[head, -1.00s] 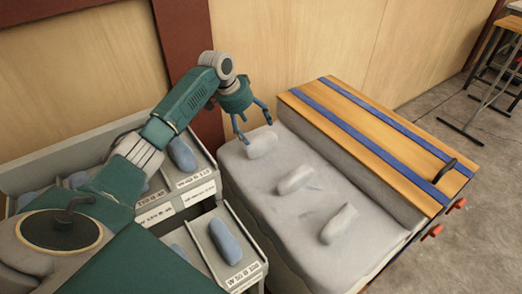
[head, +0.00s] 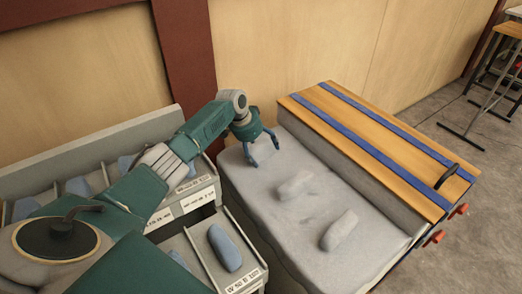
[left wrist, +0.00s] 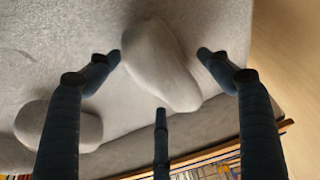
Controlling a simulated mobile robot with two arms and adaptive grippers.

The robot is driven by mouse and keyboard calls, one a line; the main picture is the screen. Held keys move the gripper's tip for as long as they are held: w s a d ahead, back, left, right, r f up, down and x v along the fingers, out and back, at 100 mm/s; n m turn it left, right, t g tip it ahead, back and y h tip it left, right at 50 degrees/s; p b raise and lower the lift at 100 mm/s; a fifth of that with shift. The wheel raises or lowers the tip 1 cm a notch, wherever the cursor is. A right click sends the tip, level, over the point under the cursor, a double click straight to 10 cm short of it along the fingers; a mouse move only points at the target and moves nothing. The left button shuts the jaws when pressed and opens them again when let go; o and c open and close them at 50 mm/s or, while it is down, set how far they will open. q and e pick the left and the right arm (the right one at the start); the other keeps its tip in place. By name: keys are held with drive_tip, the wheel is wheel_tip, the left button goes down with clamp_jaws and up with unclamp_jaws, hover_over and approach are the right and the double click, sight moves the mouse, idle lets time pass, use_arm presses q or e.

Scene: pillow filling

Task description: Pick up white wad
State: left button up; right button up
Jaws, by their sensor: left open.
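Two pale wads show in the head view on the soft white bed: a middle wad (head: 293,185) and a near wad (head: 340,230). My left gripper (head: 262,151) is open over the bed's far end, by the wall, and points down. The left wrist view shows a smooth, tapered white wad (left wrist: 160,65) ahead of the spread fingers, between their tips. Another rounded wad (left wrist: 62,127) lies to its left, partly behind a finger. I cannot tell which head-view wads these are. My right gripper is not in view.
Grey bins with blue-grey pads, such as this pad (head: 225,248), stand left of the bed (head: 255,190). A wooden board with blue stripes (head: 365,140) edges its right side. The panelled wall (head: 300,45) is close behind. Stools stand at the far right.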

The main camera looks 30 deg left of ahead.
use_arm(q)
drive_tip(key=shift+w+f, duration=0.1)
drive_tip(key=shift+f, duration=0.05)
drive_tip(key=c, duration=1.4)
drive_tip(key=shift+o, duration=0.2)
